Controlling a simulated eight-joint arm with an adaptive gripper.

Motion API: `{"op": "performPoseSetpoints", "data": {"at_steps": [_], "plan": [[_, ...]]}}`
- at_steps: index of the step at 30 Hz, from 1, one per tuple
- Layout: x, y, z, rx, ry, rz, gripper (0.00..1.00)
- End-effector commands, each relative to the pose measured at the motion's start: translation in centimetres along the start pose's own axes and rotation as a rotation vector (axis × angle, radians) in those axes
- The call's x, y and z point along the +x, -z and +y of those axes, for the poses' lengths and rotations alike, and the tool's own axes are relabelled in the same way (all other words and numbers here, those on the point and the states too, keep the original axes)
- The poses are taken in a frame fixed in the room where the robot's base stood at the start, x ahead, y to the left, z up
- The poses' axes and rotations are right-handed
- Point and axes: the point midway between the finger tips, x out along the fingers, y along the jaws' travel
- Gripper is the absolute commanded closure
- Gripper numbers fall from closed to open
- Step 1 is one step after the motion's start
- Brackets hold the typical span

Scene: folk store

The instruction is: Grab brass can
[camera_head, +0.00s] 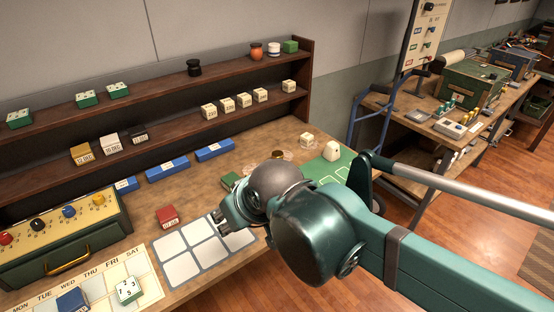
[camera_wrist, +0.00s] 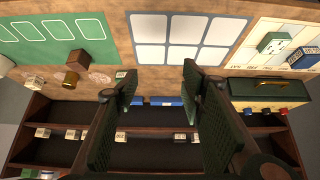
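The brass can is mostly hidden in the head view; a small brass-coloured piece (camera_head: 279,155) shows behind my wrist at the counter's right part. In the wrist view a brown, brass-toned object (camera_wrist: 75,68) stands left of my fingers, beside the green mat; I take it for the can but cannot be sure. My gripper (camera_wrist: 158,85) is open, with nothing between its fingers. In the head view my gripper (camera_head: 226,216) is over the counter near the grey card grid, left of and apart from the brass piece.
A die-like block (camera_head: 307,140) and a white rounded piece (camera_head: 331,151) stand near the brass piece. Shelves (camera_head: 150,150) with small blocks run along the back.

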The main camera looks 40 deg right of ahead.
Motion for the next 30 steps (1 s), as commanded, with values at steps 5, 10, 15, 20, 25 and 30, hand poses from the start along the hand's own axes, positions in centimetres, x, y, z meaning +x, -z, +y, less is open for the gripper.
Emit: {"op": "performPoseSetpoints", "data": {"at_steps": [5, 10, 15, 20, 25, 30], "plan": [[0.0, 0.0, 0.0, 0.0, 0.0, 0.0, 0.6], [0.0, 0.0, 0.0, 0.0, 0.0, 0.0, 0.6], [0.0, 0.0, 0.0, 0.0, 0.0, 0.0, 0.53], [0.0, 0.0, 0.0, 0.0, 0.0, 0.0, 0.53], [-0.01, 0.14, 0.06, 0.002, -0.001, -0.001, 0.53], [0.02, 0.94, 0.45, 0.014, -0.008, -0.005, 0.53]]}}
